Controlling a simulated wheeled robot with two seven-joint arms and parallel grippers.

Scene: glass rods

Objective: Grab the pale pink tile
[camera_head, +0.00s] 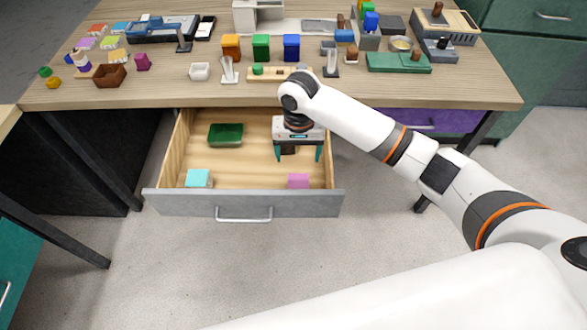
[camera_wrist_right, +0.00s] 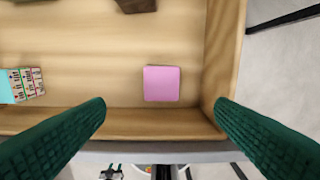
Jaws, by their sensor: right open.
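A pale pink square piece (camera_head: 299,181) lies in the open drawer (camera_head: 243,204), near its front right corner. In the right wrist view the pink piece (camera_wrist_right: 161,83) shows its flat top, close to the drawer's front wall. My right gripper (camera_head: 298,157) is open and empty, pointing down over the right part of the drawer. In the wrist view its green fingers (camera_wrist_right: 160,108) are spread wide, with the pink piece centred between them and a little beyond the tips. A small pinkish tile (camera_head: 85,43) also lies on the desk's left side. My left gripper is not in view.
The drawer also holds a cyan box (camera_head: 199,178), a dark green tray (camera_head: 225,135) and a dark brown piece (camera_wrist_right: 137,5). The drawer's right wall (camera_wrist_right: 226,50) is close to the pink piece. The desktop (camera_head: 190,93) above is crowded with small objects.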

